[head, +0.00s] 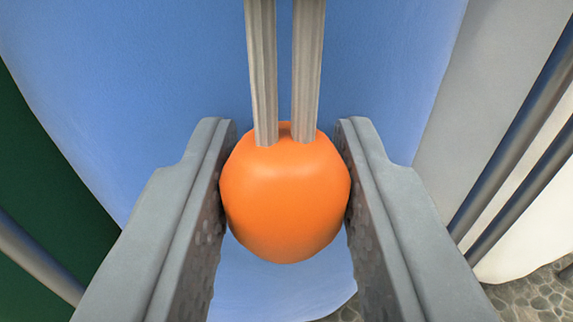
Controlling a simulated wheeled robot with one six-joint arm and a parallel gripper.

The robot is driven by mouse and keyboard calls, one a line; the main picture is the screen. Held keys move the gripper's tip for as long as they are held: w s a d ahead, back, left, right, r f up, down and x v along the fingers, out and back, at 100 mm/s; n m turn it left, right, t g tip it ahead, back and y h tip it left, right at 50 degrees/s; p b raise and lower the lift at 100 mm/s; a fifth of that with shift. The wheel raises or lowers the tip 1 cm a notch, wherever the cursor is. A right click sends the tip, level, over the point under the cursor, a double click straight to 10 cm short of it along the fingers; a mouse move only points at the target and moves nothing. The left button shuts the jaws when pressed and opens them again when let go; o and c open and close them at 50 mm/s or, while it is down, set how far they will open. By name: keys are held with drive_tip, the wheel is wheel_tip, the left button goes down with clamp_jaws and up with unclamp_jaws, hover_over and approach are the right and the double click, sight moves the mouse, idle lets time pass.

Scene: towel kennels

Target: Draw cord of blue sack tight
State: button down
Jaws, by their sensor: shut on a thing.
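The blue sack (170,90) fills most of the head view behind my gripper. Two grey cord strands (284,70) run down in front of it from the top edge and enter the top of an orange toggle (285,200). My gripper (285,195) is shut on the orange toggle, with one grey finger against its left side and one against its right. The sack's mouth is out of the picture, so how tight it is cannot be seen. No cord shows below the toggle.
A dark green surface (45,180) lies left of the sack, with a grey bar (38,258) in front of it. A pale grey-white surface (475,90) and two dark bars (515,135) stand at the right. Pebbled floor (535,297) shows at the bottom right.

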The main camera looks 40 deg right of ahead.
drive_tip(key=shift+f, duration=0.7)
drive_tip(key=c, duration=1.1)
unclamp_jaws()
drive_tip(key=shift+a, duration=0.1)
drive_tip(key=v, duration=1.7)
drive_tip(key=shift+s+a+r, duration=0.1)
drive_tip(key=shift+s, duration=0.1)
